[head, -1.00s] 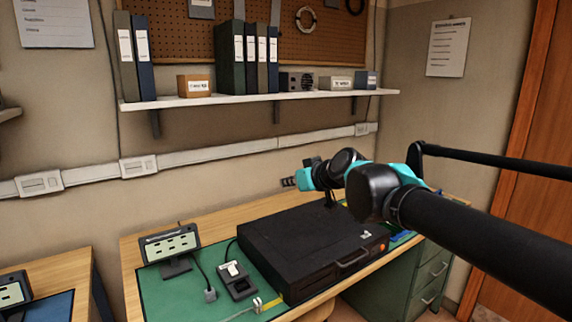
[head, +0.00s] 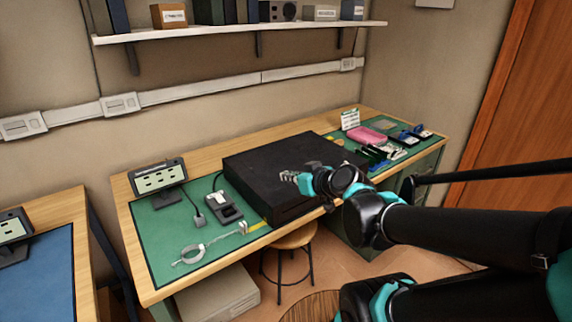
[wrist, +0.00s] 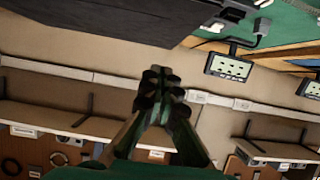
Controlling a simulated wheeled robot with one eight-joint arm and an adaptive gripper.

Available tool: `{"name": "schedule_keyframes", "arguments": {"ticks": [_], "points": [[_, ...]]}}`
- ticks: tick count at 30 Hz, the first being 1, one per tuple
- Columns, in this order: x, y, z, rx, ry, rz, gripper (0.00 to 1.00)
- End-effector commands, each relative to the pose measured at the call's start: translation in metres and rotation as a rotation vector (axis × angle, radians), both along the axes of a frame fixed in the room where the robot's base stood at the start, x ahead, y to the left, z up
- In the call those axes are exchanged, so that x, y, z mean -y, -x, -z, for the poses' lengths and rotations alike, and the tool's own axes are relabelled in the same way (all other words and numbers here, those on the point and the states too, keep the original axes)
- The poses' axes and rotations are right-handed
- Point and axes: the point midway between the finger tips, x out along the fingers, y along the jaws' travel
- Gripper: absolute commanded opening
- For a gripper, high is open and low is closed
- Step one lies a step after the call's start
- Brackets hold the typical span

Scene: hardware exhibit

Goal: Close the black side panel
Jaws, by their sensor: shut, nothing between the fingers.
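A low, wide black case (head: 265,160) lies on the green mat of the wooden bench. Its top looks flat, and I see no panel standing clearly raised. I cannot tell which face is the black side panel or whether it is ajar. My gripper (head: 286,176) is in front of the case in the head view, pointing left, and overlaps its front part. It is shut and empty. My arm hides the right part of the case's front. In the wrist view my gripper (wrist: 160,75) points toward the wall, with the dark case (wrist: 100,12) at the top edge.
Left of the case are a small display (head: 160,180), a cabled black device (head: 224,207) and a white strap (head: 200,248). A pink case (head: 367,135) and several tools lie at the right. A stool (head: 290,240) stands beneath the bench's front edge. A shelf (head: 240,32) hangs above.

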Motion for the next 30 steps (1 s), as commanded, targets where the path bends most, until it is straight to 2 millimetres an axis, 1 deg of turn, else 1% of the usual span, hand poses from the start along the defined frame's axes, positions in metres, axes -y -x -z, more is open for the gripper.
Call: {"name": "schedule_keyframes", "arguments": {"ticks": [6, 15, 22, 30], "points": [[0.003, 0.004, 0.022, -0.001, 0.001, 0.000, 0.00], [0.005, 0.007, 0.043, -0.001, 0.001, -0.001, 0.00], [0.005, 0.008, 0.050, -0.001, 0.000, -0.001, 0.00], [0.006, 0.008, 0.052, -0.001, 0.001, 0.000, 0.00]]}}
